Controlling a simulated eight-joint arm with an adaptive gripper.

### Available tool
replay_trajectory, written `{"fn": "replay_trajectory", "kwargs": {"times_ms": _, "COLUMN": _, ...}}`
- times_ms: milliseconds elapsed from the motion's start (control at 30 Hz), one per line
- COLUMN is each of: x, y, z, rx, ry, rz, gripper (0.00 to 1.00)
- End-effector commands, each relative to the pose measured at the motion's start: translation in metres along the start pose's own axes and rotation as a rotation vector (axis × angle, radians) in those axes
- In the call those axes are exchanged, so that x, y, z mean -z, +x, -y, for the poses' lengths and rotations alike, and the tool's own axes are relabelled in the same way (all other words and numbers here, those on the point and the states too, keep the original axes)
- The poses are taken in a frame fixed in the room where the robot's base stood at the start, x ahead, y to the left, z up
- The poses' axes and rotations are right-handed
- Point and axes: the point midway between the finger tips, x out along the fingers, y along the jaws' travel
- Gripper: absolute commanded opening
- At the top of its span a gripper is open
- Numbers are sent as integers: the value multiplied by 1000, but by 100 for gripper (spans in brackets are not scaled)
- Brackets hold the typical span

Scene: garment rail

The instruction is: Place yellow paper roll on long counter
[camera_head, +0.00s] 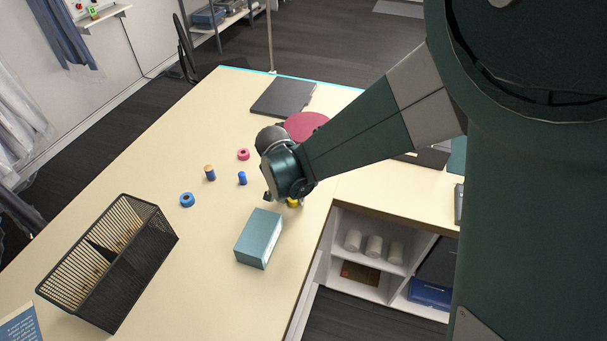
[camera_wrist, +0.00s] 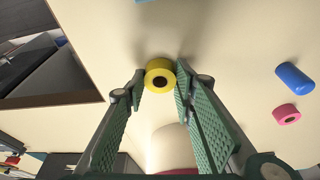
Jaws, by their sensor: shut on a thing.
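The yellow paper roll (camera_wrist: 157,68) is a short roll with a dark core, between the fingertips of my gripper (camera_wrist: 160,82) in the wrist view. My gripper is shut on it. In the head view only a small part of the yellow roll (camera_head: 293,202) shows below my wrist, beside the gripper (camera_head: 281,197). The long counter (camera_head: 200,255) is a cream top below the roll. I cannot tell whether the roll touches the counter or is slightly above it.
A teal box (camera_head: 259,240) stands just in front of the gripper. A black mesh basket (camera_head: 110,265) is at the front left. A blue roll (camera_head: 187,200), a pink roll (camera_head: 243,154), and small cylinders (camera_head: 210,173) lie left of the gripper. Bare counter lies between them.

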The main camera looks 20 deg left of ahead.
Motion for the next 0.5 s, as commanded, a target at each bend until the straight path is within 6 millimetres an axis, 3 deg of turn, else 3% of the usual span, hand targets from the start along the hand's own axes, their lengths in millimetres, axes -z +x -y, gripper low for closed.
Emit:
{"fn": "replay_trajectory", "kwargs": {"times_ms": 367, "x": -1, "y": 4, "z": 0, "rx": 0, "ry": 0, "rz": 0, "gripper": 18}}
{"fn": "replay_trajectory", "kwargs": {"times_ms": 400, "x": -1, "y": 3, "z": 0, "rx": 0, "ry": 0, "rz": 0, "gripper": 32}}
{"fn": "replay_trajectory", "kwargs": {"times_ms": 500, "x": -1, "y": 2, "z": 0, "rx": 0, "ry": 0, "rz": 0, "gripper": 42}}
